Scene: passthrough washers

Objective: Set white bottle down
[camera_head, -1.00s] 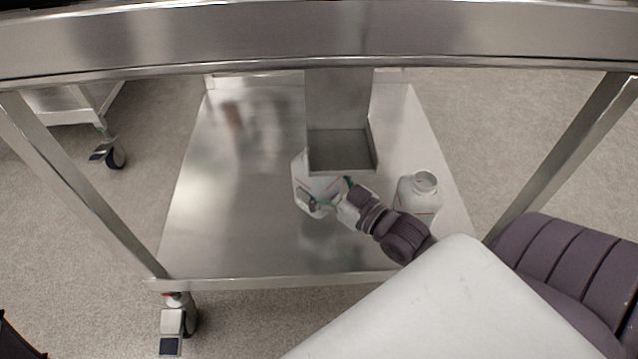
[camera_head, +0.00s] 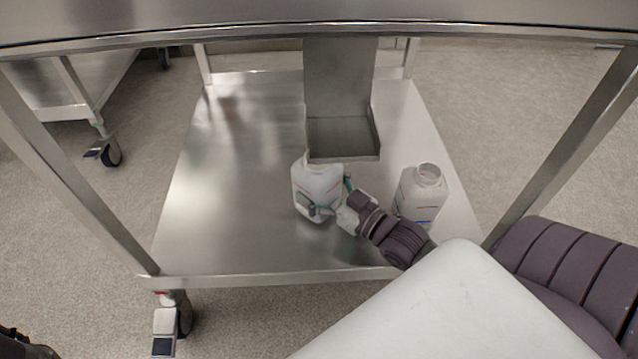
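A white bottle (camera_head: 318,186) is upright at the middle of the cart's steel lower shelf (camera_head: 225,230), just in front of and below a hanging steel bracket. I cannot tell whether the bottle's base touches the shelf. A second white bottle (camera_head: 420,195), open-necked, stands upright to the right, partly behind my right arm. My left gripper is not in view.
The steel bracket (camera_head: 342,138) hangs from above over the shelf. The cart's top edge (camera_head: 150,38) crosses above, and its legs stand at left and right. The left part of the shelf is bare. Another wheeled cart (camera_head: 75,90) stands at the far left.

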